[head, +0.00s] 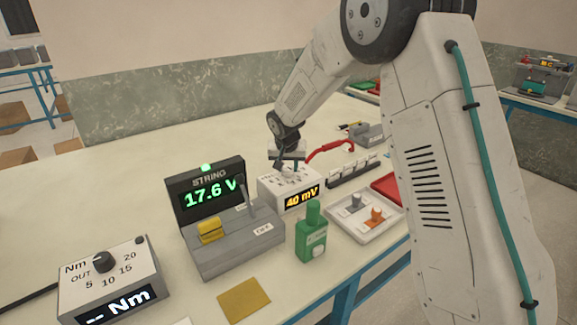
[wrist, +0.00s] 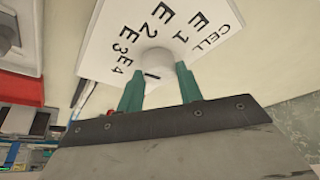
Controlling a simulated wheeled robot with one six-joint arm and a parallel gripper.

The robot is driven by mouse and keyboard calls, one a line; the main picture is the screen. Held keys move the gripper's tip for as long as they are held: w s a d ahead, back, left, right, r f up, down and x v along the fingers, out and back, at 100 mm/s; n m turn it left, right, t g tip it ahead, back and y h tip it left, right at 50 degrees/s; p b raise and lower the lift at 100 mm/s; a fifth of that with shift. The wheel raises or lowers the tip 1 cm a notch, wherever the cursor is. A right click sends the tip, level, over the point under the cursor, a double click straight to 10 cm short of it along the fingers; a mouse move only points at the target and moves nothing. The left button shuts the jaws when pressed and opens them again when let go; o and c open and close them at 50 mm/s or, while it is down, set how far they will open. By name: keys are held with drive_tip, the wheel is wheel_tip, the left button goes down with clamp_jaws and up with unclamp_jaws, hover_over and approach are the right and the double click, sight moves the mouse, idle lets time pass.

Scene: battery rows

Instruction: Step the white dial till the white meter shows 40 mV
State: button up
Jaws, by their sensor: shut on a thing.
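The white meter (head: 290,195) stands on the bench and its front display reads 40 mV in yellow digits. Its top face, marked CELL and E1 to E4, shows in the wrist view (wrist: 110,40). The white dial (wrist: 157,60) sits on that face between the two green fingertips of my gripper (wrist: 158,82), which are shut on it. A small dark mark shows on the dial's lower side. In the head view my gripper (head: 286,168) is over the meter's top and hides the dial there.
A grey STRING unit (head: 235,245) reading 17.6 V stands left of the meter. A green device (head: 311,237) stands in front, beside a white tray (head: 380,227) with small parts. A red cable (head: 325,151) runs behind. The Nm box (head: 110,280) is front left.

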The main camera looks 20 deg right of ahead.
sight(286, 181)
drive_tip(key=shift+m, duration=0.5)
drive_tip(key=o, duration=1)
drive_tip(key=shift+a, duration=0.1)
drive_tip(key=v, duration=0.7)
drive_tip(key=shift+a+r, duration=0.15)
drive_tip(key=shift+r, duration=0.25)
